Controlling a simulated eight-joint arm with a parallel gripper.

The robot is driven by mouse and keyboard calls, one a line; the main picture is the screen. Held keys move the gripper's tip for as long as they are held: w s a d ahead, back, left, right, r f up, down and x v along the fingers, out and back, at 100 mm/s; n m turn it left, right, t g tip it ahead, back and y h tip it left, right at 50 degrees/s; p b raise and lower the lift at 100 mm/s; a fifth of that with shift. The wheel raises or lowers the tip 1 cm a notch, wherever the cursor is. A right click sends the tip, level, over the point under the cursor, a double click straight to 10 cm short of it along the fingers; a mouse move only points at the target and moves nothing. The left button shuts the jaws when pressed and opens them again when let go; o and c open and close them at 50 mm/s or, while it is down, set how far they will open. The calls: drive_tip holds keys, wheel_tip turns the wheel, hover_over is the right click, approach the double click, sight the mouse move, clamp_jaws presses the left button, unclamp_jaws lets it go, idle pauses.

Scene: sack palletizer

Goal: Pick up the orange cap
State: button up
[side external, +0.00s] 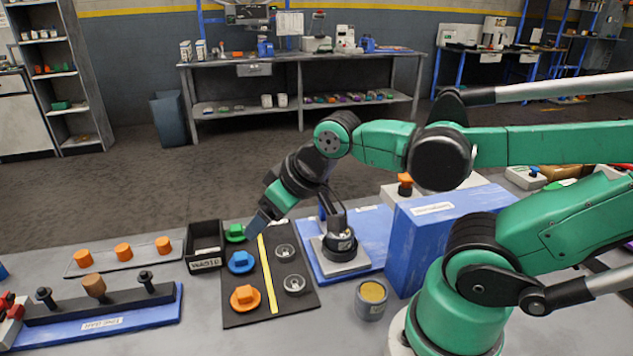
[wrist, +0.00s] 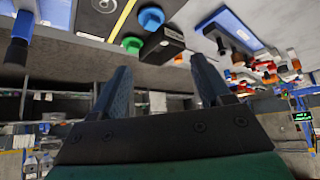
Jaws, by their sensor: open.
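The orange cap (side external: 245,298) sits at the near left of a black mat (side external: 262,312) in the side view. A blue cap (side external: 241,262) and a green cap (side external: 235,232) stand behind it in the same column. My gripper (side external: 259,222) is tilted down to the left near the mat's far edge, apart from the orange cap and close to the green cap in the picture. In the wrist view its two fingers (wrist: 160,66) are spread with nothing between them. The blue cap (wrist: 151,18) and green cap (wrist: 131,46) show there; I do not see the orange cap.
A yellow strip (side external: 267,273) divides the mat, with two clear round pieces (side external: 294,284) on its right. A black waste box (side external: 205,262) stands left of the mat. A tall blue block (side external: 430,240) and a tin (side external: 371,300) stand to the right.

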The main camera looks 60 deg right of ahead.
drive_tip(key=shift+c, duration=0.2)
drive_tip(key=n+g, duration=0.6)
drive_tip(key=n, duration=1.8)
hover_over(244, 293)
drive_tip(key=f, duration=0.5)
drive_tip(key=shift+d+f, duration=0.25)
drive_tip(key=n, duration=0.1)
drive_tip(key=f+n+g, duration=0.1)
drive_tip(key=n, duration=0.1)
drive_tip(key=shift+a, duration=0.2)
drive_tip(key=shift+f+n, duration=0.3)
drive_tip(key=shift+f, duration=2.55)
clamp_jaws()
